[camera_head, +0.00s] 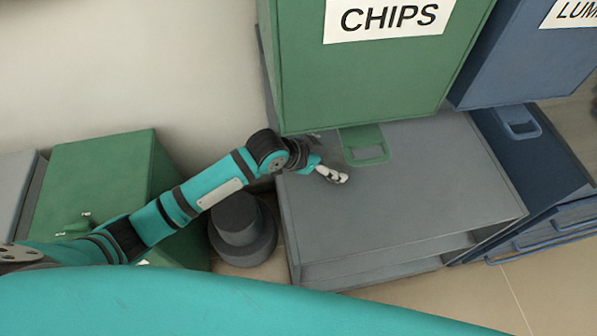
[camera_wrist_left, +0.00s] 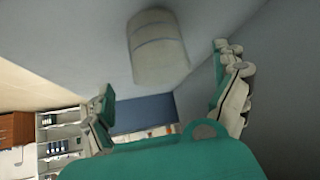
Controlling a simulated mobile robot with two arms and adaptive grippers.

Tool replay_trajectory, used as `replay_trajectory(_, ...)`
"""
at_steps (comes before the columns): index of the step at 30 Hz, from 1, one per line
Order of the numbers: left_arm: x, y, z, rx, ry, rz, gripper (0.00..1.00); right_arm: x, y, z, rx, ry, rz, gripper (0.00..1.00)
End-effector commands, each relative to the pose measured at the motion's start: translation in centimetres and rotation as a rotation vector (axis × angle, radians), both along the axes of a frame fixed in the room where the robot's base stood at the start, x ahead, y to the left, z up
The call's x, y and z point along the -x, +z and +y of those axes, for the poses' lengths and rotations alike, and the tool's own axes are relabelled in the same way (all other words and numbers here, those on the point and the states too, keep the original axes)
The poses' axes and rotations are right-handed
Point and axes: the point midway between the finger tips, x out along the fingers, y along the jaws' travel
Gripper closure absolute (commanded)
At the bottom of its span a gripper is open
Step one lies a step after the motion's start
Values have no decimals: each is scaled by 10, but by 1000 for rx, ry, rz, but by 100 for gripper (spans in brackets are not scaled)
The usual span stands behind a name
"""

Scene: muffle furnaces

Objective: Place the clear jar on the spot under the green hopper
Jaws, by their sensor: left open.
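The green hopper (camera_head: 370,70), labelled CHIPS, hangs over a grey cabinet top. Under its front edge, a green square outline (camera_head: 373,154) marks a spot on that top. My left gripper (camera_head: 335,175) is just left of the outline, low over the grey top, and is open. In the left wrist view, a whitish, see-through cylinder, which looks like the clear jar (camera_wrist_left: 157,48), shows beyond the open fingers of my left gripper (camera_wrist_left: 168,98). I cannot tell whether the fingers touch it. I cannot make out the jar in the head view. My right gripper is not in view.
A blue hopper (camera_head: 530,55) and a dark blue cabinet (camera_head: 525,150) stand to the right. A dark grey round stepped object (camera_head: 242,228) stands left of the grey cabinet (camera_head: 430,200), below my left arm. A green box (camera_head: 95,185) stands further left.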

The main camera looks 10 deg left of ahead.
Motion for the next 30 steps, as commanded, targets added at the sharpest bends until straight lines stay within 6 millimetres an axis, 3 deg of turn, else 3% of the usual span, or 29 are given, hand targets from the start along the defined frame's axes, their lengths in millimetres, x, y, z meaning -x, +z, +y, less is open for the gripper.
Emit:
replay_trajectory(6, 39, -3, 40, -4, 0, 4, 3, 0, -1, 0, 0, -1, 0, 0)
replay_trajectory(12, 61, -2, 62, -2, 1, 3, 3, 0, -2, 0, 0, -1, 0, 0)
replay_trajectory(30, 69, -1, 70, 0, -1, 1, 3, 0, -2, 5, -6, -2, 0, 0)
